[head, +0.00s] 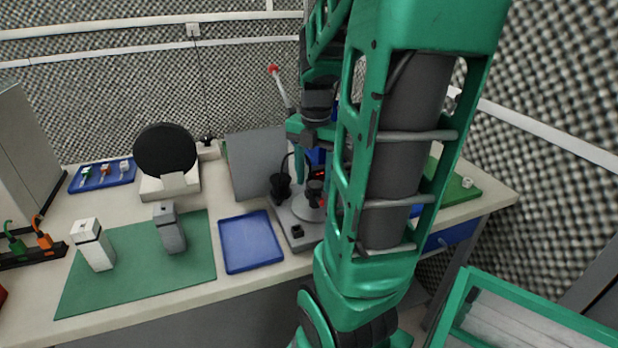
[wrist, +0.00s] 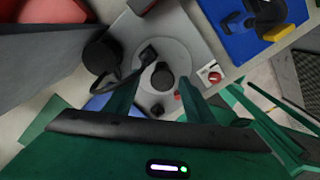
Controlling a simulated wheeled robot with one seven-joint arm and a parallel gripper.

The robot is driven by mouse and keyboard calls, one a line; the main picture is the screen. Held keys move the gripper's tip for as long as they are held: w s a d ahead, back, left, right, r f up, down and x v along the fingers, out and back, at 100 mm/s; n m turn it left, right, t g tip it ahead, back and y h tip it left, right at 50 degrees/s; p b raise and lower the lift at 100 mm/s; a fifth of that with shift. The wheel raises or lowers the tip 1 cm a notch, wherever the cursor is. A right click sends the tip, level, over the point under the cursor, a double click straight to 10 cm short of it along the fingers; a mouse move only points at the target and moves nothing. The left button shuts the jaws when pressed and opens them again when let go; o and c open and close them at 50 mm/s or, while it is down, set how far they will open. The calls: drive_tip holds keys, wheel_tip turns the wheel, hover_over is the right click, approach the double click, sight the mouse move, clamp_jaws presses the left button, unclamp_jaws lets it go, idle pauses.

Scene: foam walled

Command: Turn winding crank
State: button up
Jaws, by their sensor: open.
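A grey winding machine with a round pale turntable (wrist: 180,60) fills the middle of the wrist view. A dark round knob (wrist: 163,77) rises at its centre, and a black block (wrist: 148,55) sits near the turntable's upper left edge. I cannot tell for sure which dark part is the crank handle. My gripper (wrist: 159,79) is open and empty, with its green fingers either side of the knob in the picture; contact is not visible. In the head view the machine's grey base (head: 296,234) stands on the bench, partly hidden by my arm, with my gripper (head: 308,165) above it.
A grey upright panel (head: 257,165) stands left of the machine. A blue tray (head: 251,242) lies in front of it.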

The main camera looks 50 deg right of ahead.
sight(313, 183)
wheel_tip(313, 183, up, 11)
drive_tip(key=shift+w+f, duration=0.15)
idle(0.5)
